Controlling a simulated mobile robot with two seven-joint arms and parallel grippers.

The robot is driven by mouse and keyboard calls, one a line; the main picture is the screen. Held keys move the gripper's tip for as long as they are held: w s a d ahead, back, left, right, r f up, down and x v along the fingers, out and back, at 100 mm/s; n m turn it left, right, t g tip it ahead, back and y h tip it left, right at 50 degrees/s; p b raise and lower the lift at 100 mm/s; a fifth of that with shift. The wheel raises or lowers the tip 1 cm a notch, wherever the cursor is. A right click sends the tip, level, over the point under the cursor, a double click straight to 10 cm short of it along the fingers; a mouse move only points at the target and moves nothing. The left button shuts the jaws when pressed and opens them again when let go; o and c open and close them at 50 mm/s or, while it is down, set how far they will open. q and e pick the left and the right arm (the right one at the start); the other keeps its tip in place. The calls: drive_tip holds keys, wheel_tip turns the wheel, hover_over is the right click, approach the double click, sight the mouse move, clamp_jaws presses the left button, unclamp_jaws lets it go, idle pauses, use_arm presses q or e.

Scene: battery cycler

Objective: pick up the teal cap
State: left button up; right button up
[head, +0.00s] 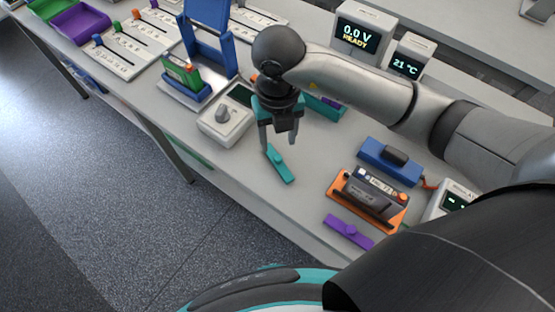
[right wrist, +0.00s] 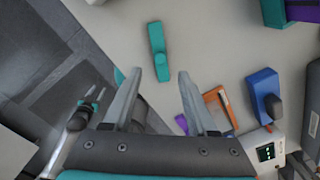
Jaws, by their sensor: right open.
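The teal cap (head: 279,165) is a small, long teal piece with a raised knob, lying on the light grey bench near its front edge. It also shows in the right wrist view (right wrist: 158,52), just past the fingertips. My right gripper (head: 277,141) points down above the cap, open and empty, with a gap between its fingers and the cap. Its two fingers (right wrist: 160,78) stand apart in the right wrist view.
A white box with a grey knob (head: 224,122) stands left of the gripper. A teal tray (head: 326,107) lies behind it. To the right are an orange tray (head: 341,187) holding a dark battery, a blue block (head: 375,157) and a purple cap (head: 348,232). Bench around the teal cap is clear.

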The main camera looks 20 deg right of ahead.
sight(278, 158)
drive_tip(key=shift+f, duration=3.4)
clamp_jaws()
